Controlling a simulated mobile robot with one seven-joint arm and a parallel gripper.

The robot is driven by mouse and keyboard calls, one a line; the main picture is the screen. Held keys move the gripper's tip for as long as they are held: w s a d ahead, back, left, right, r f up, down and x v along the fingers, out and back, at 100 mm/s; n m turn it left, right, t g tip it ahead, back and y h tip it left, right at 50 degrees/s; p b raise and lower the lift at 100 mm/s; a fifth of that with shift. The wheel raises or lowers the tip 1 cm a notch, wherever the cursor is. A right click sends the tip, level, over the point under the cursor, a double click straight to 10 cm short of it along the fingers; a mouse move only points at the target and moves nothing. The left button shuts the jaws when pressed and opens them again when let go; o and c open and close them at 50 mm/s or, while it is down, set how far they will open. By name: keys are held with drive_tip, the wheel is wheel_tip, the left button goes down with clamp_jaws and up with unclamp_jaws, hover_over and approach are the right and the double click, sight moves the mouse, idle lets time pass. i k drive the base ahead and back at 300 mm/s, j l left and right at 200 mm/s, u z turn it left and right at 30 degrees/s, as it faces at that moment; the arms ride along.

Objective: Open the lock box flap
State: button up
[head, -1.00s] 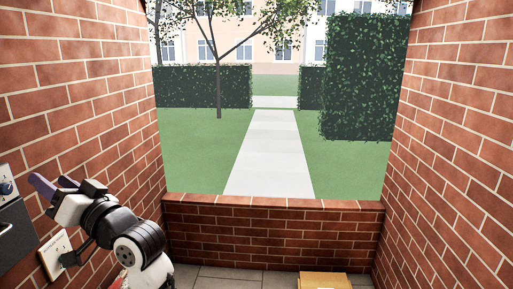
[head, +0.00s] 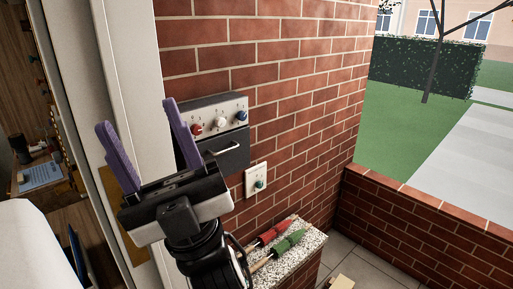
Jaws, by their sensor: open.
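The lock box (head: 246,107) is on the brick wall, with a pale upper panel carrying red, white and blue knobs. Below the knobs is its dark flap (head: 235,163), which has a light bar handle (head: 222,150) and looks closed. My gripper (head: 137,112) is open and empty, its two purple fingers pointing up. In the picture it is left of the lock box, and its right finger overlaps the box's left edge. The gripper appears apart from the handle. The left part of the box is partly hidden behind that finger.
A white plate with a green button (head: 258,184) is on the wall below right of the box. A red-handled tool (head: 268,236) and a green-handled tool (head: 287,243) lie on a speckled ledge (head: 308,238) beneath. A white door frame (head: 123,60) stands at left.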

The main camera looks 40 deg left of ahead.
sight(225, 160)
drive_tip(key=u, duration=1.3)
drive_tip(key=k+j+z, duration=0.45)
drive_tip(key=j, duration=0.15)
drive_tip(key=k+j+z, duration=0.45)
drive_tip(key=i, duration=0.9)
